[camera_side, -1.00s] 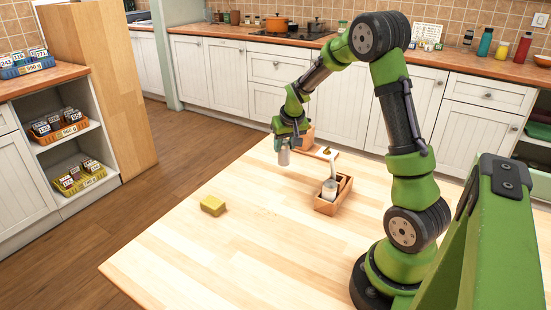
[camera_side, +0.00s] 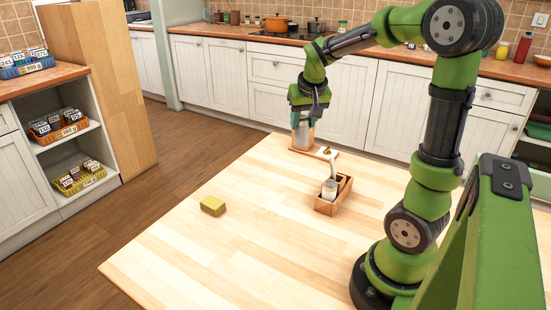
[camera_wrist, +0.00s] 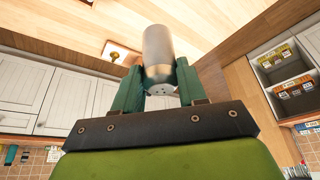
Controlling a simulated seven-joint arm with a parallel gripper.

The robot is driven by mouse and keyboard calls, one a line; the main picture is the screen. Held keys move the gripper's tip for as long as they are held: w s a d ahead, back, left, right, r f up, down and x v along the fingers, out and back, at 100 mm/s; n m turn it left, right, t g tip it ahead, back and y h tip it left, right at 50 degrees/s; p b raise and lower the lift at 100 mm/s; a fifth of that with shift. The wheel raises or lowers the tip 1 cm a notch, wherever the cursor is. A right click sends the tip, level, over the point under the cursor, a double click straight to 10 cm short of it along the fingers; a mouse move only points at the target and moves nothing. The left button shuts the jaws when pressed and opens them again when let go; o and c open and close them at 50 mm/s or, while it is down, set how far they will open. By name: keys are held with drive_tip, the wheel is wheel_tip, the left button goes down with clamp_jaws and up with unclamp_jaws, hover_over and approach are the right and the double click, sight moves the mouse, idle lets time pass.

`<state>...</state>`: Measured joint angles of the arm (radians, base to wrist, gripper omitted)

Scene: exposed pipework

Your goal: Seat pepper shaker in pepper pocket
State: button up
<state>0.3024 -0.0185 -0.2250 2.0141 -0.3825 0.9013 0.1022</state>
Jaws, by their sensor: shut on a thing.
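My gripper (camera_side: 302,116) is shut on a grey metal shaker, which I take as the pepper shaker (camera_side: 302,134), at the far edge of the table. In the wrist view, the shaker (camera_wrist: 158,48) is a plain cylinder between my two green fingers (camera_wrist: 157,85). In the side view my fingers partly cover it, and I cannot tell whether its lower end touches anything. A small wooden caddy (camera_side: 327,208) stands nearer, to the right of my gripper, apart from the held shaker. A pale grey-white item (camera_side: 329,189) stands in it; the inside of its pockets is mostly hidden.
A yellow sponge (camera_side: 213,205) lies on the table (camera_side: 230,260) to the left. The front of the table is clear.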

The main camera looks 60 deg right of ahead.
drive_tip(key=shift+s+d+f+m+g+h, duration=0.35)
drive_tip(key=shift+s+d+m, duration=0.15)
drive_tip(key=shift+m, duration=0.6)
drive_tip(key=s+d+r+n+g+y, duration=0.1)
drive_tip(key=s+d+n+g+y, duration=0.25)
drive_tip(key=n, duration=1.25)
drive_tip(key=s+d+n+y, duration=0.3)
drive_tip(key=s+n+y, duration=0.25)
drive_tip(key=n, duration=0.95)
drive_tip(key=shift+h, duration=0.25)
drive_tip(key=f, duration=1.5)
drive_tip(key=shift+s+a, duration=0.25)
drive_tip(key=o, duration=1.1)
drive_tip(key=shift+f, duration=0.1)
